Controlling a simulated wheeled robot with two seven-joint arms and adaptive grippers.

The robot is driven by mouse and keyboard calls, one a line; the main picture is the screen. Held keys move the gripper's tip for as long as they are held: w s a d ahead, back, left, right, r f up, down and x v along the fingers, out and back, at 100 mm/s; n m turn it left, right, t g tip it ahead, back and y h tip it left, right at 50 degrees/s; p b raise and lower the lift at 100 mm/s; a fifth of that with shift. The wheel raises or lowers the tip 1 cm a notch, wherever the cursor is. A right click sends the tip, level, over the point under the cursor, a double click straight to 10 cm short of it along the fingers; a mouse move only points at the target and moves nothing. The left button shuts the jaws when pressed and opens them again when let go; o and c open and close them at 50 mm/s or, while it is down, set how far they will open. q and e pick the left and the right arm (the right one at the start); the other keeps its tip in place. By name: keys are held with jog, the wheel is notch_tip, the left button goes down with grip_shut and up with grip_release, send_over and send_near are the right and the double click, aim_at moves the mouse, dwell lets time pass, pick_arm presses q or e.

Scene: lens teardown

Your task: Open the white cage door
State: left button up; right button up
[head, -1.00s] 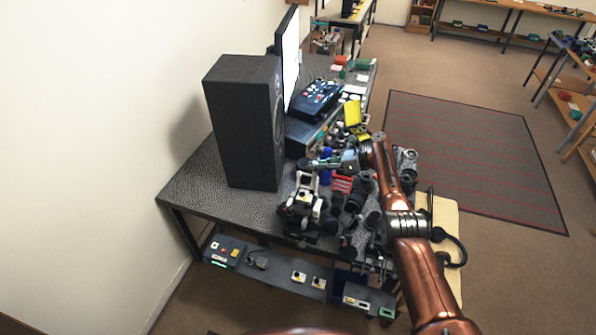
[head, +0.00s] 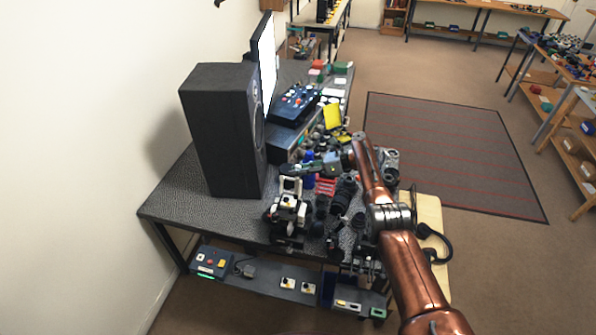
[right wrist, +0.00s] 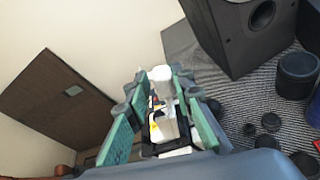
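A white and black device (head: 287,212) with a white frame on top stands near the front of the dark desk. I take the frame to be the white cage door, but cannot make out its hinge or whether it is open. In the right wrist view, the green finger pads of my right gripper (right wrist: 161,78) are spread apart. The white cage part (right wrist: 166,122) shows between and beyond them; I see no clear contact. My left gripper is not in view.
A large black speaker (head: 222,130) stands left of the device, with a monitor (head: 266,65) behind it. Black lens parts (head: 345,193) crowd the desk on the right. The desk's left front corner (head: 170,195) is bare. A lower shelf (head: 265,280) holds small boxes.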

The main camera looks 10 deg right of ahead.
jog(key=v, duration=1.2)
jog(key=shift+s+f, duration=0.1)
jog(key=shift+c, duration=0.2)
